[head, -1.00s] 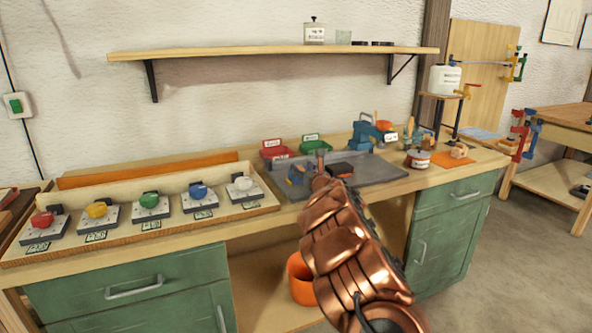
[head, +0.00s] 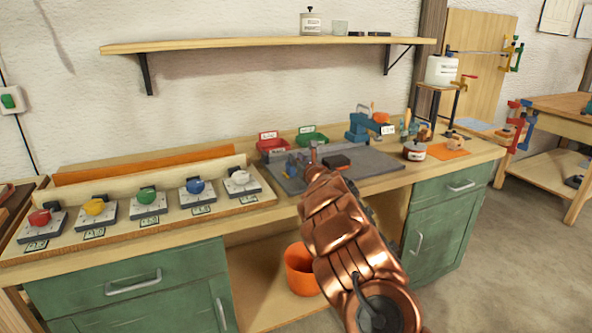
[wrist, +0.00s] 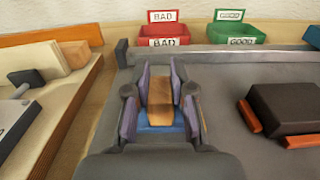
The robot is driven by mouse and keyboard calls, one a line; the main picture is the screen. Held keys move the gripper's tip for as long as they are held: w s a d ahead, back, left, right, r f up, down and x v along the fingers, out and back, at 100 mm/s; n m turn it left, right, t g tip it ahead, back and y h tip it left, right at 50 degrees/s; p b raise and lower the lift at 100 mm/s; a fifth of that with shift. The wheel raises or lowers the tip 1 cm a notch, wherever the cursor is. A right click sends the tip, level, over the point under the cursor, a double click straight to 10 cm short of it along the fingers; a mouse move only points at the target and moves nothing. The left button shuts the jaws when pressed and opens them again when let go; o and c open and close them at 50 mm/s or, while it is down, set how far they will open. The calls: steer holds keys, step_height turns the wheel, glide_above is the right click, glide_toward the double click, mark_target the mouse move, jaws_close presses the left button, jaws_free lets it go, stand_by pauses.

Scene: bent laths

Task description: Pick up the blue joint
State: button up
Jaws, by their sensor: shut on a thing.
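The blue joint (wrist: 157,128) shows in the wrist view as a blue part low between the fingers, with a tan wooden piece (wrist: 160,92) rising from it. My gripper (wrist: 162,98) is shut on it, a finger on each side. The fingers hide its sides, and whether its underside touches the grey mat cannot be told. In the head view, blue shapes (head: 291,165) show beside the end of my copper arm, too small to separate joint from fingers.
The grey mat (head: 375,167) holds a dark block (head: 336,162) on the right. Red (head: 273,147) and green (head: 312,138) bins labelled BAD and GOOD stand behind. A rack with several coloured knobs (head: 195,187) is left. A blue clamp-like tool (head: 361,128) stands back right.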

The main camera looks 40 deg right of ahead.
jaws_close()
steer(key=shift+r, duration=0.1)
steer(key=shift+r, duration=1.75)
steer(key=shift+s+a+f+b, duration=0.15)
steer(key=shift+s+b, duration=0.2)
steer(key=shift+s, duration=0.3)
steer(key=d+r+b+v, duration=0.1)
steer(key=v, duration=1.3)
steer(key=shift+s+r+b, duration=0.3)
steer(key=shift+s+b, duration=0.05)
steer(key=shift+s, duration=0.15)
steer(key=shift+a, duration=0.15)
